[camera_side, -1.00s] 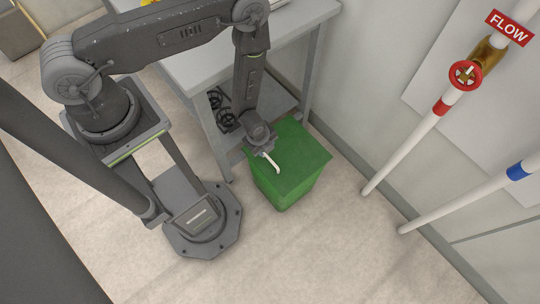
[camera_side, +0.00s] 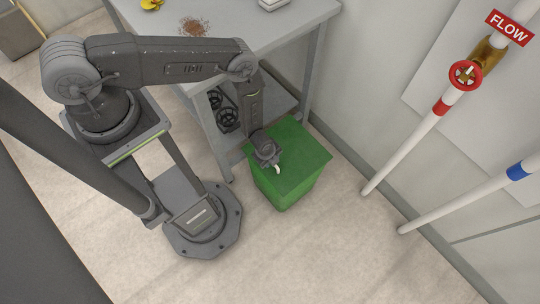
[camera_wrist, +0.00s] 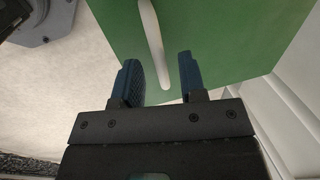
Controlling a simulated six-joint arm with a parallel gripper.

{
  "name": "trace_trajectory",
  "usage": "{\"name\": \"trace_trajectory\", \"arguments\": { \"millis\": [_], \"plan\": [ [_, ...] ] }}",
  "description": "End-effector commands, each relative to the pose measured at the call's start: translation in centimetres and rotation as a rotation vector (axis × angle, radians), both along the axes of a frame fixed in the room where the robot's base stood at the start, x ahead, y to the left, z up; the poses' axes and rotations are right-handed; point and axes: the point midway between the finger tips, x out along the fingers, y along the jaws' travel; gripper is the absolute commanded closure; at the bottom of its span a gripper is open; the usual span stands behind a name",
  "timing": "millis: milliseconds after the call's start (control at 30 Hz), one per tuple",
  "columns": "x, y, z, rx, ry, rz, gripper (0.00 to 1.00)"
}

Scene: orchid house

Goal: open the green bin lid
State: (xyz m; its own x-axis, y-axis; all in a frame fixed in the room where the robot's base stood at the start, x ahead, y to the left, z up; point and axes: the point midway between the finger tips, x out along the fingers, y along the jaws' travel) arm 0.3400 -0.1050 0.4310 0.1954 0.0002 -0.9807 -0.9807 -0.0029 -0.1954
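The green bin (camera_side: 287,196) stands on the floor beside the table, and its lid (camera_side: 305,152) lies shut and flat on top. A white handle (camera_side: 277,171) is on the lid near its front left edge. My gripper (camera_side: 271,162) is low over that part of the lid and hides much of the handle. In the wrist view my gripper (camera_wrist: 162,82) is open, its two dark fingers apart. The white handle (camera_wrist: 152,40) runs between the fingers' lines, with its near end around the fingertips. I cannot tell whether a finger touches it.
The grey table (camera_side: 240,40) stands behind the bin, with soil (camera_side: 194,27) on top and dark coiled things (camera_side: 227,118) on its shelf. White pipes (camera_side: 398,160) with a red valve wheel (camera_side: 465,75) are at the right. The floor (camera_side: 320,250) in front is clear.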

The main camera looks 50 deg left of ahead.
Motion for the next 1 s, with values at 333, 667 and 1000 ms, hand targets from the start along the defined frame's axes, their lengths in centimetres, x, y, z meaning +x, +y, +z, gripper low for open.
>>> {"name": "trace_trajectory", "arguments": {
  "millis": [333,667,1000],
  "plan": [
    [0.07,0.00,-0.33,0.000,0.000,0.000,0.62],
    [0.07,-0.01,-0.31,0.000,0.000,0.000,0.92],
    [0.07,-0.01,-0.30,0.000,0.000,0.000,1.00]
  ]
}}
